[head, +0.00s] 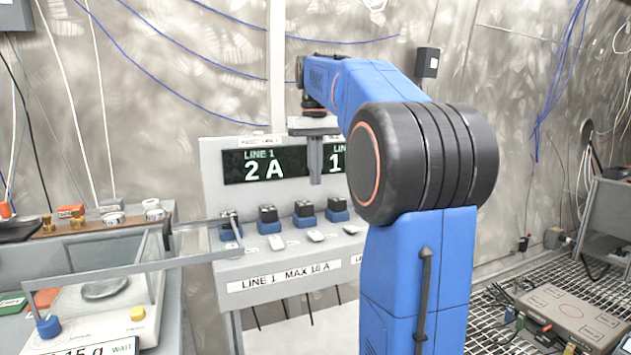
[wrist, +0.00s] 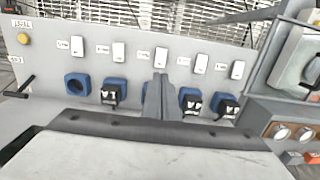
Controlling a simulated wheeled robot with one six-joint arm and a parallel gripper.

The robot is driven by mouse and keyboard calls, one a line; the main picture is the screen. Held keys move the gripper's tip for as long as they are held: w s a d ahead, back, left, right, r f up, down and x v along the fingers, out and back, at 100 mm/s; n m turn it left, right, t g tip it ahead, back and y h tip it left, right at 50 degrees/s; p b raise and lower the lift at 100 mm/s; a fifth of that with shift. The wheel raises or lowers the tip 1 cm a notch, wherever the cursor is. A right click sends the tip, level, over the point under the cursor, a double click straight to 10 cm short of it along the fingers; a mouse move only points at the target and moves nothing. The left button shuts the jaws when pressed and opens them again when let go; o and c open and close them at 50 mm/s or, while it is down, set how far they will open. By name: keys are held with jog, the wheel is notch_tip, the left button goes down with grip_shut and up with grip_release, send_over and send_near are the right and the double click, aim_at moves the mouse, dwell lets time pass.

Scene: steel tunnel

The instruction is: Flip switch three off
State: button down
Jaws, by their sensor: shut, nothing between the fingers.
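A sloped grey panel (head: 290,265) carries a row of white rocker switches; in the wrist view the middle switch (wrist: 161,57) lies between two others on each side. The small labels beside the switches are too small to read, and which way each rocker is tipped is unclear. Below the switches runs a row of blue sockets. My gripper (head: 315,182) is shut and empty, pointing down above the plug row in the head view. In the wrist view its fingertips (wrist: 160,78) show just below the middle switch and hide much of the socket there; contact cannot be told.
Black plugs (wrist: 113,92) stand up from several sockets; one socket (wrist: 77,84) is empty. A display (head: 264,166) reads LINE 1, 2 A; my arm partly covers a second one. A glass-sided balance (head: 105,325) stands at the left. A yellow button (wrist: 23,38) is on the panel.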

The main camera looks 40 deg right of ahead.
aim_at(316, 236)
jog(key=shift+s+a+r, duration=0.1)
jog(key=shift+s+a, duration=0.35)
jog(key=shift+s, duration=0.05)
jog(key=f, duration=1.3)
jog(key=shift+s+f, duration=0.25)
jog(key=shift+f, duration=0.1)
jog(key=shift+a+f, duration=0.1)
jog(key=shift+f, duration=0.05)
